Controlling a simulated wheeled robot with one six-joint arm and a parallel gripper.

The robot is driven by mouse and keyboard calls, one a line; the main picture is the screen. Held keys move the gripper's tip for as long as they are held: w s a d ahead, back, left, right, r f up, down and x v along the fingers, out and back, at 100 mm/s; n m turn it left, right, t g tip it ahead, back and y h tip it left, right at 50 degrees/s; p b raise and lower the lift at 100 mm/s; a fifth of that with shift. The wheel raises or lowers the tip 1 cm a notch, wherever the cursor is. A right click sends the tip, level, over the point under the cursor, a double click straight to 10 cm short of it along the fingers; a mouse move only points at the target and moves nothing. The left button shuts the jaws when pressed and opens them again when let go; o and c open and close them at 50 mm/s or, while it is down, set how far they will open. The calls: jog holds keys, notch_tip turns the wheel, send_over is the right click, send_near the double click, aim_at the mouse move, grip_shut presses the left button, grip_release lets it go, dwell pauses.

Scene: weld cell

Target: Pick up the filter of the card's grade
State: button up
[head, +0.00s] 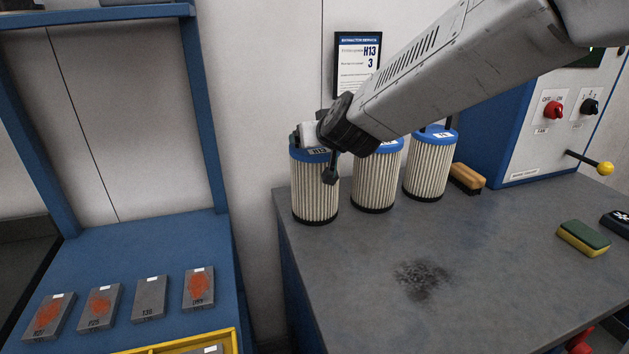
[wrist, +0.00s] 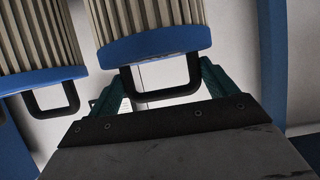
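The card (head: 357,62) on the wall reads H13 with a 3 below. Three pleated filters with blue caps stand upright on the grey bench. The left filter (head: 315,195) bears a label that looks like H13. The middle filter (head: 374,185) has its label mostly hidden by my arm; the right filter (head: 428,170) has a label too small to read. My gripper (head: 328,170) is at the left filter's top. In the wrist view, my gripper (wrist: 163,88) is open, its fingers either side of the black handle (wrist: 160,95) of that filter (wrist: 150,45). Contact cannot be told.
The middle filter stands close beside, its handle (wrist: 55,105) near. A brush (head: 467,179) and a sponge (head: 583,238) lie on the bench (head: 480,270). A blue cabinet (head: 530,110) with knobs stands right. A blue rack (head: 150,240) with several grey blocks is left.

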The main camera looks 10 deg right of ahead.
jog(key=c, duration=0.9)
jog(key=shift+r, duration=0.2)
